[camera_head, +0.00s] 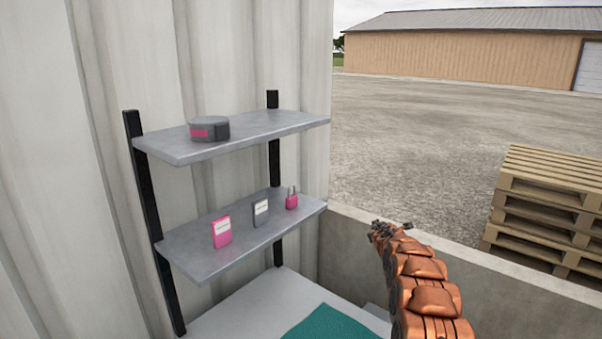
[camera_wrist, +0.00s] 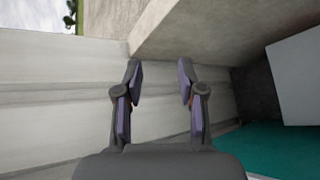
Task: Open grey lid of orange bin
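I see no orange bin in either view. No grey lid can be made out for certain. In the wrist view, a pale grey flat panel (camera_wrist: 300,75) stands at the right edge; I cannot tell what it belongs to. My gripper (camera_wrist: 159,72) is open, with its two fingers apart and nothing between them. In the head view, my gripper (camera_head: 380,232) is small at the far end of my copper-coloured arm, near the low concrete wall, and its fingers are hard to make out there.
A two-tier grey shelf (camera_head: 180,150) holds a round grey tin (camera_head: 215,137), a pink box (camera_head: 221,241), a grey box (camera_head: 260,212) and a pink padlock (camera_head: 292,202). Below lies a teal mat (camera_head: 330,324). A concrete wall (camera_head: 480,275) and stacked pallets (camera_head: 550,187) stand right.

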